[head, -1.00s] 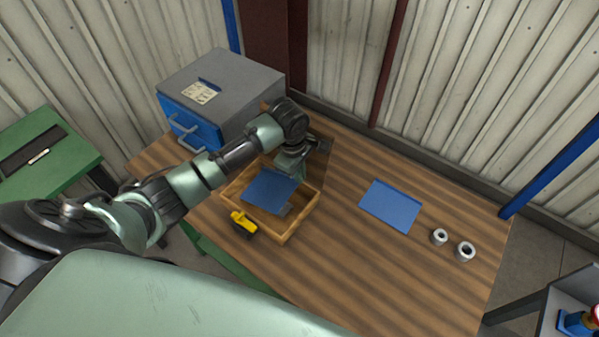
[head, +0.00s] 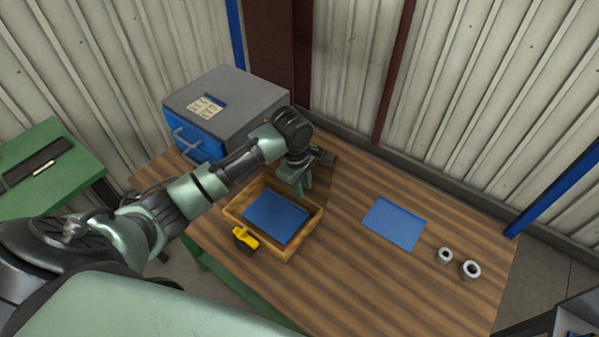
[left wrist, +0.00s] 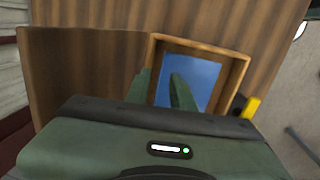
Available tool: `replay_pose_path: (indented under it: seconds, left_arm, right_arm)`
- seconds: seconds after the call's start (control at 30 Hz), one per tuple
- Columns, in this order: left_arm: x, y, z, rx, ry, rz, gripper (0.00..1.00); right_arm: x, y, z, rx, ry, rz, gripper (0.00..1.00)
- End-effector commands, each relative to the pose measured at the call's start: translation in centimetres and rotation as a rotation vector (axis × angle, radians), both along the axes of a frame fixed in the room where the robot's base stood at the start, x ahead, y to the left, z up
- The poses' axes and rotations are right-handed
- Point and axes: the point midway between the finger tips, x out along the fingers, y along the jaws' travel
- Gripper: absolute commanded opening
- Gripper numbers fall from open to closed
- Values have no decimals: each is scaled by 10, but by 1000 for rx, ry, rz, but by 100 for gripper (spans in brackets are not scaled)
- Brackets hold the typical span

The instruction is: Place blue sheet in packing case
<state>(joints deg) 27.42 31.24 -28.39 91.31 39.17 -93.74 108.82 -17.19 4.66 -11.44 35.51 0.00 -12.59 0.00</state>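A blue sheet (head: 275,217) lies inside the wooden packing case (head: 288,253), and it also shows there in the left wrist view (left wrist: 201,72). A second blue sheet (head: 393,223) lies flat on the table to the right of the case. My left gripper (head: 301,190) is at the case's back edge, above it and apart from the sheet. Its two fingers show separated and empty in the left wrist view (left wrist: 161,90). My right gripper is not in view.
A yellow and black object (head: 245,238) is at the case's front left. A grey cabinet with a blue drawer (head: 235,100) stands behind. Two metal rings (head: 445,256) (head: 470,270) lie on the right of the wooden table (head: 350,285), whose front middle is clear.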

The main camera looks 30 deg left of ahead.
Motion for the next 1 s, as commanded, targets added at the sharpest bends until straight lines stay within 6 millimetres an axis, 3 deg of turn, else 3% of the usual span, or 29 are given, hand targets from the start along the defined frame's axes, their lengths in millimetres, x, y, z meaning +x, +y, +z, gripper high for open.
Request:
replay_pose_path:
  seconds: [0.3, 0.5, 1.0]
  left_arm:
    - [-8, 3, 68, 0, -6, -2, 24]
    - [-12, 5, 94, 0, -1, -1, 24]
    - [-15, 4, 101, 0, 1, -8, 24]
  right_arm:
    - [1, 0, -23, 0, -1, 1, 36]
    - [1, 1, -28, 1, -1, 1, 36]
    - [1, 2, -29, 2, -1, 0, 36]
